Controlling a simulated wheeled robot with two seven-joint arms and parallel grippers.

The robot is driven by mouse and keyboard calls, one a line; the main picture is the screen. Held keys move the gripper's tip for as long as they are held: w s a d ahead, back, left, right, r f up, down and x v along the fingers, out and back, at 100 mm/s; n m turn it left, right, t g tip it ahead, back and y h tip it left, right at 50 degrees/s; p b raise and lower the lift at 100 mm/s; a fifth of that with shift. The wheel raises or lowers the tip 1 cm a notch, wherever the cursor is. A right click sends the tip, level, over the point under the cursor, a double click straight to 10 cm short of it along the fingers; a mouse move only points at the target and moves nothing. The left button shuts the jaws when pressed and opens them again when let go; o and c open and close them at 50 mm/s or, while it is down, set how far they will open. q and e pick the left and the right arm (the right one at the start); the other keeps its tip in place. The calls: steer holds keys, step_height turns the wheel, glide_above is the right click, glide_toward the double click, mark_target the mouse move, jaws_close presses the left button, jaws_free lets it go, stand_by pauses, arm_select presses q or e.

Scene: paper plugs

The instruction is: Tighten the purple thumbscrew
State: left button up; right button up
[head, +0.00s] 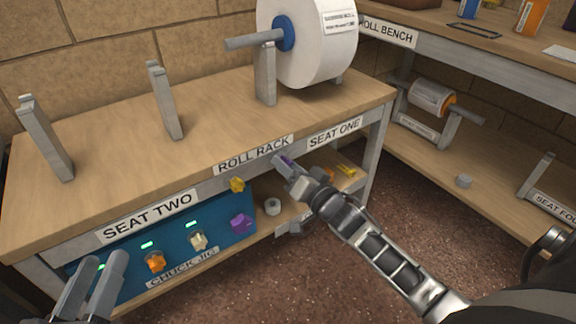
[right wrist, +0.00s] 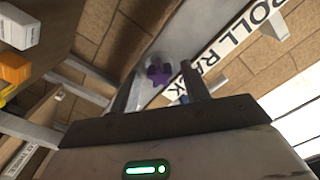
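The purple thumbscrew (right wrist: 158,72) shows in the right wrist view as a star-shaped knob on a pale grey plate beside the ROLL RACK sign. In the head view only a bit of purple (head: 287,160) shows at the rack's front edge, mostly hidden by my right gripper. My right gripper (head: 284,164) is open, with a finger on either side of the thumbscrew in its wrist view; I cannot tell whether they touch it. My left gripper (head: 95,282) is open and empty at the lower left, in front of the chuck jig.
The chuck jig (head: 215,214) under the rack carries orange (head: 155,261), white (head: 198,240) and purple (head: 241,221) knobs. A yellow knob (head: 237,184) sits above them. A large paper roll (head: 305,45) stands on the rack. A grey ring (head: 272,207) lies on the lower shelf.

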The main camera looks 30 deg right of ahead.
steer(key=c, duration=0.8)
steer(key=m+p, duration=0.4)
steer(key=m, duration=1.1)
steer(key=shift+m, duration=0.4)
steer(key=o, duration=0.9)
